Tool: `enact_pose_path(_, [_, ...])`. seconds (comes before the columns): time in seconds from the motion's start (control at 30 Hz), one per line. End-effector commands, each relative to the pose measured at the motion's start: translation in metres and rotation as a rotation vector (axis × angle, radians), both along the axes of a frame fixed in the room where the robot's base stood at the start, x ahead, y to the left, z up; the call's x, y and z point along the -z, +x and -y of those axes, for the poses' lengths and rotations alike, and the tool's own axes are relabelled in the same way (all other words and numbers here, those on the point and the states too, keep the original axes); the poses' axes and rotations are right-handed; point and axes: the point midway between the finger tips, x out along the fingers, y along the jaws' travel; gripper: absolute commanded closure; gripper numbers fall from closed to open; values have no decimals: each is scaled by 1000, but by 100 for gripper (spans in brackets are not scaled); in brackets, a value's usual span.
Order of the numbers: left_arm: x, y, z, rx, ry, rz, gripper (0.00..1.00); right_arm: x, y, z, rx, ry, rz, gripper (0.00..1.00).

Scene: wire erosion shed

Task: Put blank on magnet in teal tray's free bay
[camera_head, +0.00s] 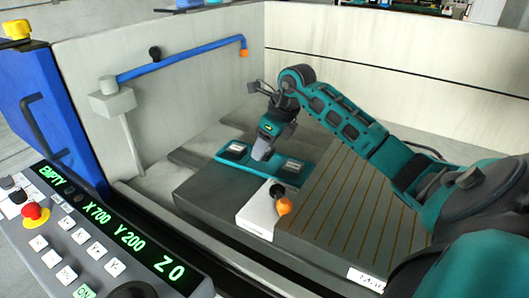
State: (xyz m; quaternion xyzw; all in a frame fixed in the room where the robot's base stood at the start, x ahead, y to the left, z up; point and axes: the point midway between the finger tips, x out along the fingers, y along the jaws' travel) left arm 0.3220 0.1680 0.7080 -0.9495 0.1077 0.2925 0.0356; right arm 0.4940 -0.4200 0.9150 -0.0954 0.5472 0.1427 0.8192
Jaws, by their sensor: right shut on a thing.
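The teal tray (271,164) lies on the grey bed inside the machine tank, in the middle of the head view. Grey pieces sit in its left bay (236,148) and right bay (292,166). My right gripper (261,154) points down over the middle of the tray, between these two pieces. It is shut on a small grey piece, apparently the blank, mostly hidden by the fingers. I cannot tell whether this piece touches the tray. The striped plate, apparently the magnet (346,212), shows no blank on its visible part. My left gripper is not in view.
A white block (258,214) and an orange-tipped black knob (283,205) are in front of the tray. A blue pipe (180,57) runs along the tank's back left wall. The control panel (100,238) fills the front left.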

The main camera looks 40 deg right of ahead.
Motion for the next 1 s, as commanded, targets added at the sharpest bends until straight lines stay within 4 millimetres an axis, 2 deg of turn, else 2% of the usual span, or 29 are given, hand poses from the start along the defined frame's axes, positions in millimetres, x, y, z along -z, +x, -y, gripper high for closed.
enact_pose_path(0.03, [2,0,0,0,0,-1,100,10,0,-1,1,4,1,97])
enact_pose_path(0.13, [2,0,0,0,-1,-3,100,21,0,0,0,3,1,97])
enact_pose_path(0.5, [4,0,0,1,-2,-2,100,25,0,0,0,0,3,97])
enact_pose_path(0.53, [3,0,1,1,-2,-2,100,25,0,0,0,0,1,50])
enact_pose_path(0.63, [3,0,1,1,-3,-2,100,25,0,0,0,0,1,41])
enact_pose_path(0.87, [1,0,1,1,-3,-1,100,24,0,0,0,1,0,41])
enact_pose_path(1.0, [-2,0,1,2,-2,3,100,15,-2,1,0,-2,1,41])
